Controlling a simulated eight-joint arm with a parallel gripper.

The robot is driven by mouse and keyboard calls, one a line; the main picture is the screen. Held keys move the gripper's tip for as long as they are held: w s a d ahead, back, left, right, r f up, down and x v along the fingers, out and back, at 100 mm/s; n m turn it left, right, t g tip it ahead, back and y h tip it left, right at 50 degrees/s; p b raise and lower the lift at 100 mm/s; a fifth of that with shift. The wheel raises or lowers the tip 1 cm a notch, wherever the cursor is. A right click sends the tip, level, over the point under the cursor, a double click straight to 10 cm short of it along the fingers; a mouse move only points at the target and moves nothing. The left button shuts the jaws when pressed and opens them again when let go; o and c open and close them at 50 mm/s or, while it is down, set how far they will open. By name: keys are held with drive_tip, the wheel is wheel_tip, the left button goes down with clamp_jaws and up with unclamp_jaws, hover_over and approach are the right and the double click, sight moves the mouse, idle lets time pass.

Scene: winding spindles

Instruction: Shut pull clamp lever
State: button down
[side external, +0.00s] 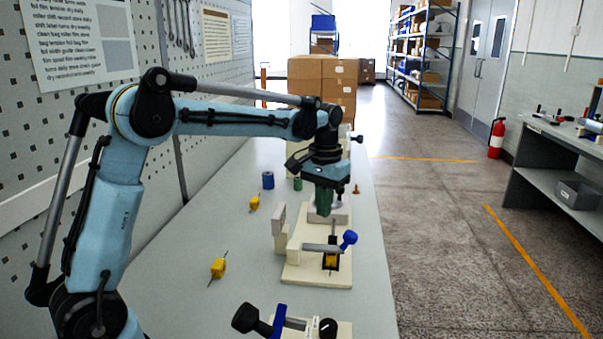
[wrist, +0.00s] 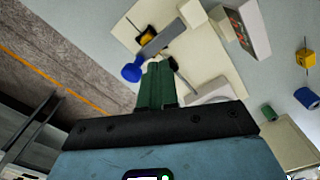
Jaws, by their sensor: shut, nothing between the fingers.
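The clamp sits on a cream base plate (side external: 305,274), which also fills the middle of the wrist view (wrist: 205,60). Its grey lever bar (side external: 320,247) lies low across the plate and ends toward a blue knob (side external: 348,239). In the wrist view the grey bar (wrist: 162,40) runs down-left toward the blue knob (wrist: 131,72). A yellow and black part (side external: 330,262) sits beneath the bar. My gripper (side external: 322,214) points down with green fingers together and empty, behind the knob. In the wrist view the fingertips (wrist: 158,68) appear close beside the knob; I cannot tell whether they touch.
Cream blocks (side external: 279,230) stand at the plate's left. Another fixture with a black knob (side external: 245,318) is at the front. Yellow pieces (side external: 218,268), a blue cylinder (side external: 268,180) and a green cylinder (side external: 297,184) stand on the table. The table's left front is mostly clear.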

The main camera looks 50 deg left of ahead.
wheel_tip(320, 180, up, 8)
idle(0.7)
